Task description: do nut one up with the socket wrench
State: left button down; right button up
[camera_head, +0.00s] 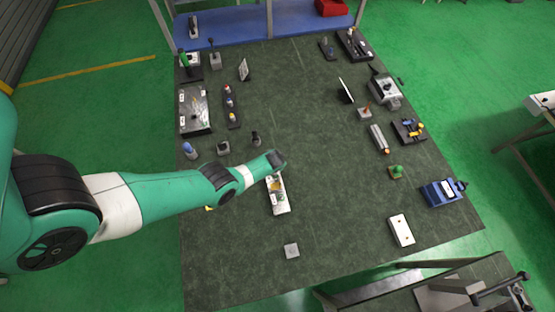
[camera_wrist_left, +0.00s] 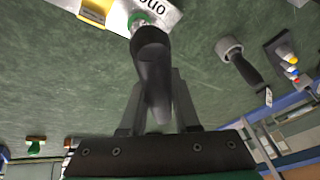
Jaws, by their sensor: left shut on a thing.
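A light plate, the heating element (camera_head: 279,195), lies on the table near its middle. My left gripper (camera_head: 279,159) is over its far end. In the left wrist view the gripper (camera_wrist_left: 157,80) is shut on the socket wrench (camera_wrist_left: 152,55), a dark tool with a round head. The wrench's head is at a nut with a green ring (camera_wrist_left: 139,19) on the plate (camera_wrist_left: 163,14), beside printed letters that look like "ONE". The head hides most of the nut; I cannot tell whether it is fully seated. My right gripper is in no view.
A small grey block (camera_head: 291,251) and a white box (camera_head: 401,230) are nearer the front. Several devices line both sides of the dark table (camera_head: 340,190); its middle has free room.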

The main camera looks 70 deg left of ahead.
pick_arm(q)
jog(key=shift+s+a+f+n+g+y+b, duration=0.15)
jog(key=shift+n+g+b, duration=0.1)
jog(key=shift+n+b, duration=0.25)
jog(key=shift+a+f+n+g+y+b, duration=0.15)
jog(key=shift+n+g+b, duration=0.1)
jog(key=shift+n, duration=0.45)
jog(key=shift+s+r+n, duration=0.15)
jog(key=shift+r+n, duration=0.15)
jog(key=shift+n, duration=0.2)
jog(key=shift+f+b, duration=1.1)
jog(key=shift+b, duration=0.4)
jog(key=shift+d+r+m+p, duration=0.15)
jog(key=shift+r+m+p, duration=0.05)
jog(key=shift+m+p, duration=0.45)
jog(key=shift+w+d+m+t+p, duration=0.2)
jog(key=shift+m+t+p, duration=0.25)
jog(key=shift+m, duration=0.6)
jog(key=shift+w+f+m+t, duration=0.15)
jog(key=shift+m+t, duration=0.1)
jog(key=shift+m, duration=0.05)
